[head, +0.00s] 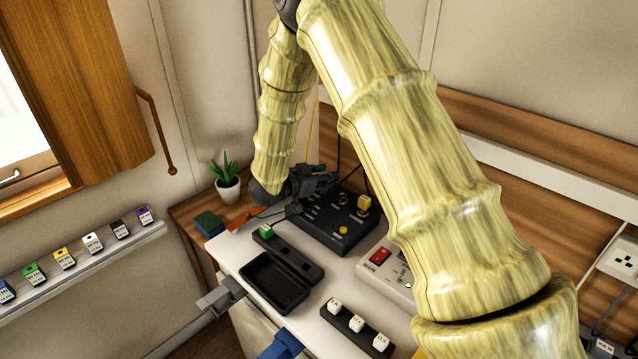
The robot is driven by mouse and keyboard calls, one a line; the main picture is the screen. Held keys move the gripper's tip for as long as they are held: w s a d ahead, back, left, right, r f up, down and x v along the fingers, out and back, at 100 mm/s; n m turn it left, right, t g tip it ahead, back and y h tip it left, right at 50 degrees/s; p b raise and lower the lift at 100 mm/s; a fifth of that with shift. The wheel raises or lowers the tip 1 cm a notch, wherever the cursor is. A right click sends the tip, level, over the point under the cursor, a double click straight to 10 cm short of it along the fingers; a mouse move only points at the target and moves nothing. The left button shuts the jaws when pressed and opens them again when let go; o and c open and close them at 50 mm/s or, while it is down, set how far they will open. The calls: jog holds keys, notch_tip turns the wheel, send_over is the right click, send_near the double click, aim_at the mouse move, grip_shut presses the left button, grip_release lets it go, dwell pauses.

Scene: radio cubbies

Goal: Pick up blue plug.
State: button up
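I cannot make out a plug that is clearly blue. A small blue-marked block (5,292) stands at the left end of the wall shelf, cut by the picture's edge; I cannot tell whether it is a plug. My gripper (318,183) is dark and small, at the far end of the table above the back of a black control box (342,222). It is far to the right of the blue-marked block. Its fingers blend with dark things behind, so I cannot tell whether it is open or holds anything. A bit of green shows beside it.
The white table (232,250) carries a black tray (272,285), a rack with white cubes (356,325) and a grey box with a red switch (381,256). A potted plant (228,185) stands behind. A blue object (281,346) sits at the front edge. My arm hides the table's right side.

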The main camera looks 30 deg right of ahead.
jog(key=shift+f, duration=0.1)
jog(key=c, duration=0.5)
jog(key=shift+w+r, duration=0.1)
jog(key=shift+r, duration=0.5)
jog(key=shift+s+a+r+b, duration=0.1)
jog(key=shift+s+r+b, duration=0.15)
jog(key=shift+r, duration=0.4)
jog(key=shift+s+a+r+b, duration=0.15)
jog(key=shift+s+r, duration=0.15)
jog(key=shift+r, duration=0.3)
jog(key=shift+s+a+r+b, duration=0.25)
jog(key=shift+s+a, duration=0.85)
jog(key=shift+s, duration=1.15)
jog(key=shift+s+a+r, duration=0.3)
jog(key=shift+s+a, duration=0.75)
jog(key=shift+s, duration=1.2)
jog(key=shift+s+a+r+b, duration=0.25)
jog(key=shift+s+a, duration=0.85)
jog(key=shift+s, duration=1.15)
